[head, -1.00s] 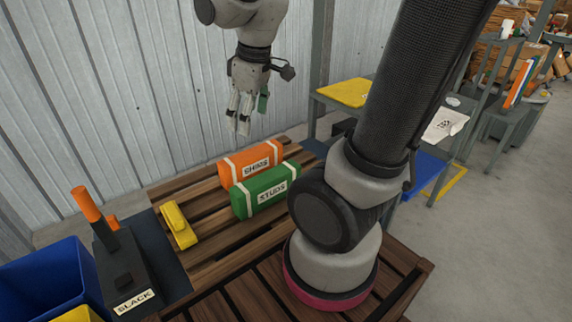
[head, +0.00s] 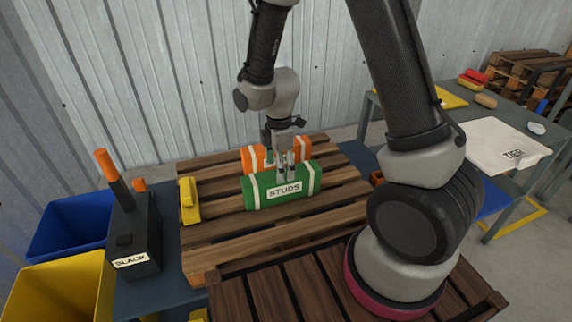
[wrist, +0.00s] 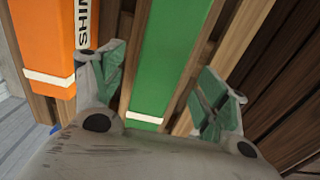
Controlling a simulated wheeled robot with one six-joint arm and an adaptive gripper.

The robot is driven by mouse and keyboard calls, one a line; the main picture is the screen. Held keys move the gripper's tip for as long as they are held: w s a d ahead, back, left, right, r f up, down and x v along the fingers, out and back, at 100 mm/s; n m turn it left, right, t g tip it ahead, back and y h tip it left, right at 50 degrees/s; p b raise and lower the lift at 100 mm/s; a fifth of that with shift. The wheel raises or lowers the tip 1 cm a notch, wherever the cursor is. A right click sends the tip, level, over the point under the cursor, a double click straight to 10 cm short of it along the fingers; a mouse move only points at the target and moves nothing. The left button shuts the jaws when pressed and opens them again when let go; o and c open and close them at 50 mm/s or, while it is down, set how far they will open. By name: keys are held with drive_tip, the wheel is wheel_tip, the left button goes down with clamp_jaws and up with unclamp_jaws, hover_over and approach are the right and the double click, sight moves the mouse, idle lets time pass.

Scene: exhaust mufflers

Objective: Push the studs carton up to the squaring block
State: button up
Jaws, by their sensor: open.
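The green studs carton (head: 305,187), with white bands and a STUDS label, lies on the slatted pallet. The yellow block (head: 189,201), which looks like the squaring block, is on the pallet to its left, with a clear gap between them. My gripper (head: 286,172) is at the top of the studs carton, pointing down. In the wrist view its open fingers (wrist: 163,85) show on either side of the green carton (wrist: 160,60). I cannot tell whether they touch it. The block is not in the wrist view.
The orange shims carton (head: 254,158) lies just behind the studs carton, partly hidden by it and my gripper. A black SLACK fixture (head: 134,235) with orange-tipped posts stands left of the pallet, near blue (head: 72,226) and yellow bins (head: 60,290). The front pallet slats are clear.

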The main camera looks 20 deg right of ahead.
sight(280, 185)
drive_tip(key=shift+f, duration=3.9)
drive_tip(key=c, duration=1.3)
drive_tip(key=shift+a, duration=0.1)
